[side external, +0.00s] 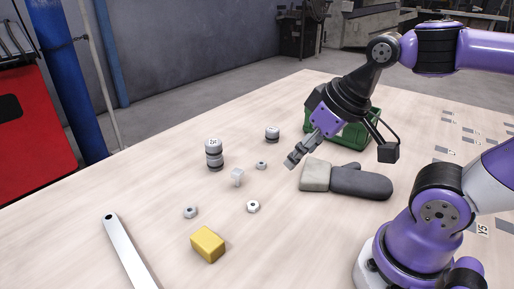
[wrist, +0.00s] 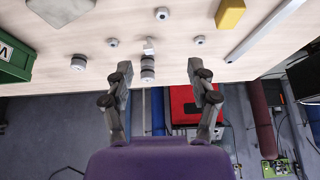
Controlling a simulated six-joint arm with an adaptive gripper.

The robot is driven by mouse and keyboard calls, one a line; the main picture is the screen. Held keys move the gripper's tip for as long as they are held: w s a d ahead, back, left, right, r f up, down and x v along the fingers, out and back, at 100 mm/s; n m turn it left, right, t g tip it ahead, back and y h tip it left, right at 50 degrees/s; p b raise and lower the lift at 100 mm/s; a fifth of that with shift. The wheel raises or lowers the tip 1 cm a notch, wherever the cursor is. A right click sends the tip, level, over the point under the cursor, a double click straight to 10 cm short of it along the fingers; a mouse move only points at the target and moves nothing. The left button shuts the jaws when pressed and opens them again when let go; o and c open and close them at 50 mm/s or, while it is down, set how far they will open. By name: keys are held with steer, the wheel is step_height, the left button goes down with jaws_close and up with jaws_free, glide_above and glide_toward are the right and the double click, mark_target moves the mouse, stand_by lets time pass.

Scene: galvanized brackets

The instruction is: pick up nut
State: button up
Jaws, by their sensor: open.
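Several small grey nuts lie flat on the pale wooden table. In the side view, one nut (side external: 253,206) is near the middle, another nut (side external: 190,212) is to its left, and a third nut (side external: 261,165) is farther back. The wrist view also shows three nuts: one nut (wrist: 161,14) at the top middle, one nut (wrist: 113,42) at the left and one nut (wrist: 198,40) at the right. My gripper (side external: 291,162) is above the table, right of the back nut. In the wrist view my gripper (wrist: 160,72) has its fingers wide apart with nothing between them.
A grey glove (side external: 360,182) lies at right, before a green bin (side external: 352,137). A metal bar (side external: 128,250) lies front left.

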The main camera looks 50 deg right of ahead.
steer(key=w+m+g, duration=0.2)
steer(key=w+m, duration=0.3)
steer(key=m+g+y, duration=0.1)
steer(key=m+g, duration=0.3)
steer(key=m, duration=0.4)
glide_above(253, 198)
steer(key=s+a, duration=0.2)
step_height(253, 198, down, 11)
steer(key=shift+w+d, duration=0.1)
steer(key=f, duration=0.6)
steer(key=shift+a, duration=0.35)
steer(key=shift+c, duration=0.4)
jaws_close()
